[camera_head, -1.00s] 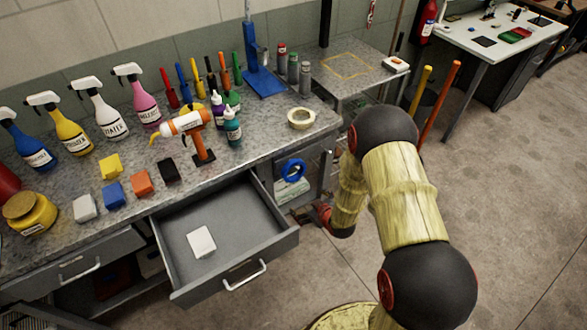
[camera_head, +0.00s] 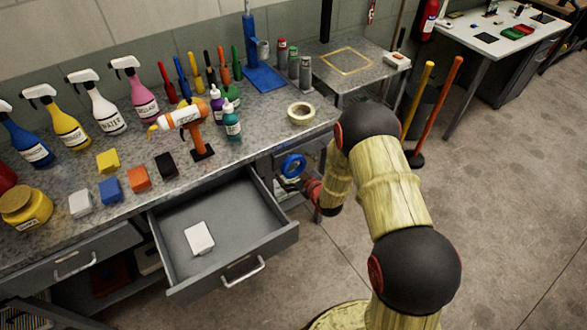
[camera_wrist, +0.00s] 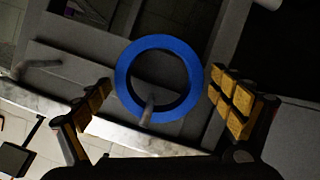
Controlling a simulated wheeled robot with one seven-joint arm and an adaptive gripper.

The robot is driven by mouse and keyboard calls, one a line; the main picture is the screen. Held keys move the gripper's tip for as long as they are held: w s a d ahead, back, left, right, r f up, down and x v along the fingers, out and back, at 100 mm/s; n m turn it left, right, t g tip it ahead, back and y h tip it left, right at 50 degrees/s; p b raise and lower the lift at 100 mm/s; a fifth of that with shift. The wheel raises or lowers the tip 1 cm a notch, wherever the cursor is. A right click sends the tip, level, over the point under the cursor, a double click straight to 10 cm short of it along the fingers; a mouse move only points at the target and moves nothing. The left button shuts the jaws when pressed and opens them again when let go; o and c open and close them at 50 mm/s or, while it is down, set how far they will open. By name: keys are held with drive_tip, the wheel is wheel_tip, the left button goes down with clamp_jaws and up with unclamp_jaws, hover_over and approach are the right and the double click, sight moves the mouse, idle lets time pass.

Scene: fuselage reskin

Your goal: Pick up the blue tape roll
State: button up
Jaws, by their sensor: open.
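The blue tape roll (camera_head: 284,166) is an upright ring at the end of the workbench, below the top, right of the open drawer. In the wrist view the roll (camera_wrist: 121,78) is ahead of my gripper (camera_wrist: 160,82), framed between its two yellow-padded fingers. A grey peg-like rod shows through the lower part of its hole. My gripper is open, with clear gaps between each finger and the roll. In the head view my arm reaches down beside the bench end; the fingers cannot be made out there.
An open drawer (camera_head: 282,240) holding a white block (camera_head: 199,238) juts out left of my wrist. The bench top (camera_head: 270,130) carries a cream tape roll (camera_head: 301,113), spray bottles, coloured blocks and a drill. A small metal table (camera_head: 360,72) stands behind my arm.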

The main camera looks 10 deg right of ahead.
drive_tip(key=shift+w+f, duration=0.1)
drive_tip(key=shift+w, duration=0.3)
drive_tip(key=shift+c, duration=0.9)
drive_tip(key=c, duration=1.1)
